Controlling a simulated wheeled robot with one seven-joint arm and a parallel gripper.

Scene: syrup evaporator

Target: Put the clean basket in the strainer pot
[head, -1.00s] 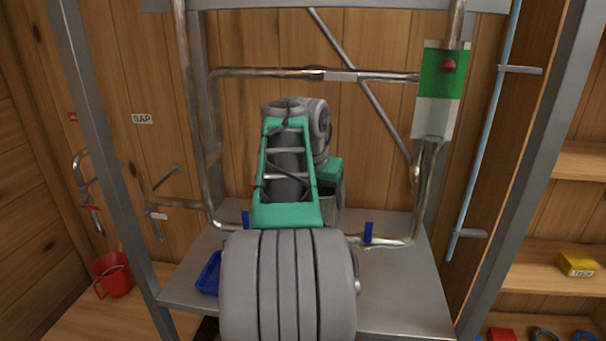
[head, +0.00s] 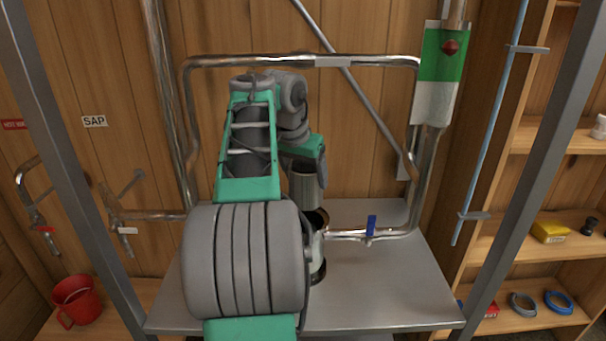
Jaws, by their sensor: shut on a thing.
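The basket (head: 306,192) is a grey, upright cylinder in the head view. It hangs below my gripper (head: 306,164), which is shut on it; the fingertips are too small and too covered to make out. The strainer pot (head: 320,252) stands just below and slightly right of the basket, on the pipe line over the steel shelf. Its dark top looks open, and my arm hides its left side. The basket's lower end seems just above or behind the pot's rim; I cannot tell whether they touch.
A blue-handled valve (head: 371,225) sits on the pipe right of the pot. The steel shelf (head: 390,290) is clear at the right. A red mug (head: 76,301) stands at the lower left.

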